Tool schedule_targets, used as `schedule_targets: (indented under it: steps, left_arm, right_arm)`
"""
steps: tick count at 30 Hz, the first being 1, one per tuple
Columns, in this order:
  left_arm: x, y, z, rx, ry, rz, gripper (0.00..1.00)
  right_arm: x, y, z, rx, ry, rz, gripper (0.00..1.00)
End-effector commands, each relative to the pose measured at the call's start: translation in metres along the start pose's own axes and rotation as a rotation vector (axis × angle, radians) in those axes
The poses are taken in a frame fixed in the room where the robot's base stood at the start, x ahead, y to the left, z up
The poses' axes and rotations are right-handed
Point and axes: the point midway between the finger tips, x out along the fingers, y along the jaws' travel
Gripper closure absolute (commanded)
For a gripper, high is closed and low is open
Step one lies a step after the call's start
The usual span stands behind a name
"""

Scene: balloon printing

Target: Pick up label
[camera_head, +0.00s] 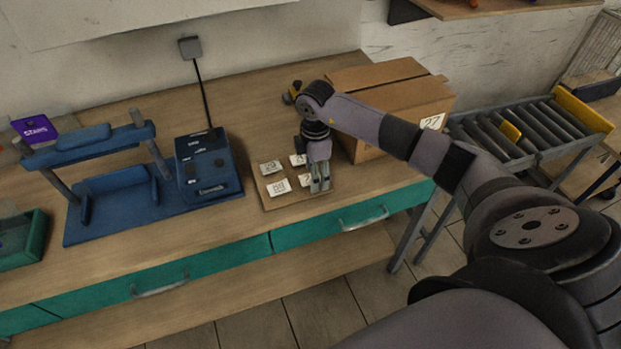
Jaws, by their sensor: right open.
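Several small white labels with dark print lie on a flat brown board (299,197) on the wooden table. One label (272,167) is at the board's back left and another label (278,187) is at its front left. Two more sit on the right side, and my right gripper partly hides them. My right gripper (319,187) points down over the board's right side, at or just above the front-right label (305,178). It is open. I cannot tell whether its fingertips touch that label. My left gripper is not in view.
A cardboard box (385,90) marked 27 stands right of the board, close to my right arm. A blue machine (208,170) stands left of it. A roller conveyor (530,130) is at the right. A green bin (22,240) sits at the left edge.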

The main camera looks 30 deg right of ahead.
Motion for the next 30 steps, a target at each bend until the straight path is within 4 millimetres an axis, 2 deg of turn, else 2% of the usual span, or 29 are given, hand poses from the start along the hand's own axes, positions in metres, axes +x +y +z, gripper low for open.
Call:
schedule_targets:
  steps: [9,23,30]
  left_arm:
    - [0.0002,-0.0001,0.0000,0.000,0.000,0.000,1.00]
    - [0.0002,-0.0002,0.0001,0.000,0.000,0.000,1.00]
    - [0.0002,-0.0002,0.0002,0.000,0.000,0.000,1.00]
  right_arm:
    - [0.0009,-0.0001,-0.0001,0.000,0.000,0.000,0.46]
    - [0.0008,-0.0001,-0.0001,0.000,0.000,0.000,0.76]
    - [0.0007,0.0000,-0.0001,0.000,0.000,0.000,0.78]
